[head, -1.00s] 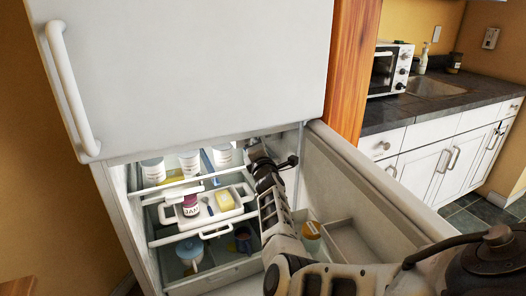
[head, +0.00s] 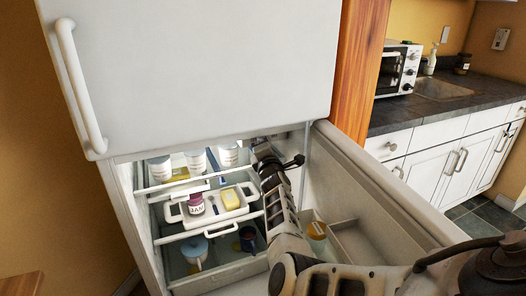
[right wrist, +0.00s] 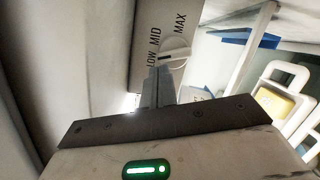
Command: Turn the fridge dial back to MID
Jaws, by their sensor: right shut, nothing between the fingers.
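The fridge dial (right wrist: 176,49) is a round white knob on a grey panel (right wrist: 150,22) in the right wrist view. The panel is printed LOW, MID and MAX. A small dark mark shows on the dial's lower left edge, on the side of LOW and MID; its exact setting is hard to tell. My right gripper (right wrist: 160,72) is shut and empty, with its fingertips just below the dial. I cannot tell whether they touch it. In the head view my right gripper (head: 268,158) reaches into the open fridge (head: 130,185), and the dial cannot be made out there. My left gripper is out of view.
The fridge door (head: 375,185) stands open to the right of my arm. A counter (head: 440,100) stands beyond.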

